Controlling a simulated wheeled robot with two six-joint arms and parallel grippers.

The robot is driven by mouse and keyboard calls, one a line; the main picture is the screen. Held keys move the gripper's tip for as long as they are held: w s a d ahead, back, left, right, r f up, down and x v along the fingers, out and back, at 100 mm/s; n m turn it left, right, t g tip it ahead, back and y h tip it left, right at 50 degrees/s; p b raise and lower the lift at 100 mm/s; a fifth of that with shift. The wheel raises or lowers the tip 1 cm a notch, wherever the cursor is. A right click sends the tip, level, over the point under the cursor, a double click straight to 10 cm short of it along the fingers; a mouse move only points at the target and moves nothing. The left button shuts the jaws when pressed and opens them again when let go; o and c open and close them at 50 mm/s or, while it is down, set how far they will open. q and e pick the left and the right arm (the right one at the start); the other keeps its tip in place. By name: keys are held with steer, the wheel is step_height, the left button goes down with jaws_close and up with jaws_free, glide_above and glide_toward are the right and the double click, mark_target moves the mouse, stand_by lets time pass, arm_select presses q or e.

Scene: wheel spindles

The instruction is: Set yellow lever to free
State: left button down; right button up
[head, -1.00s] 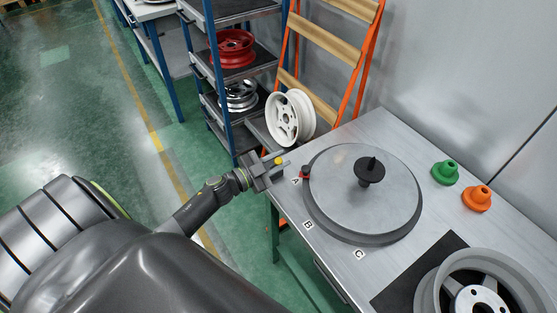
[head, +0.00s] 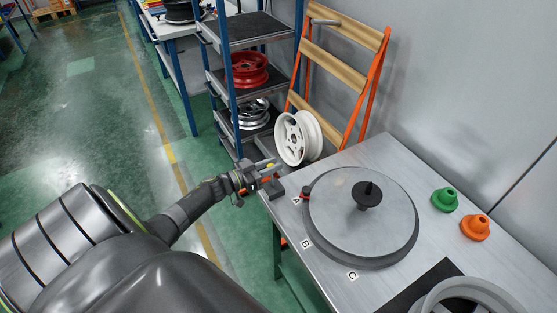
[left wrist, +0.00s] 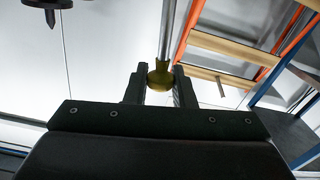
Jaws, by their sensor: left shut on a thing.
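The yellow lever has a yellow knob (left wrist: 160,76) on a metal rod. In the left wrist view the knob lies between the two fingers of my left gripper (left wrist: 159,88), and the rod runs up out of the picture. In the head view the yellow knob (head: 269,166) shows small and partly hidden at my left gripper (head: 266,171), which is shut on it above the bench's left corner. A dark block (head: 275,188) sits at that corner under the gripper. The lever's pivot cannot be made out. My right gripper is not in view.
A round grey plate (head: 358,213) with a black cone (head: 368,195) sits on the bench, beside labels A, B and C. Green (head: 445,199) and orange (head: 475,227) cones stand at right. A blue shelf rack (head: 252,72) and white wheel (head: 298,137) stand behind the gripper.

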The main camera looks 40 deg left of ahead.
arm_select(q)
steer(key=shift+w+a+f+n, duration=0.2)
steer(key=shift+w+a+n, duration=0.05)
steer(key=shift+a+n, duration=0.5)
steer(key=shift+w+a+f+n+b, duration=0.2)
steer(key=shift+a+n, duration=0.2)
steer(key=shift+n, duration=0.3)
steer(key=shift+w+a+f+n+b, duration=0.2)
steer(key=shift+a+n, duration=0.2)
steer(key=shift+n, duration=0.25)
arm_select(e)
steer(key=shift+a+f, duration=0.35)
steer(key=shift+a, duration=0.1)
arm_select(q)
steer(key=shift+s, duration=0.1)
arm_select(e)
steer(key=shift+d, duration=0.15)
arm_select(q)
steer(key=c, duration=1.3)
jaws_free()
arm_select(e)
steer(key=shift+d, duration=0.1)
arm_select(q)
steer(key=b+v, duration=0.3)
steer(key=v, duration=1.4)
steer(key=shift+a, duration=0.2)
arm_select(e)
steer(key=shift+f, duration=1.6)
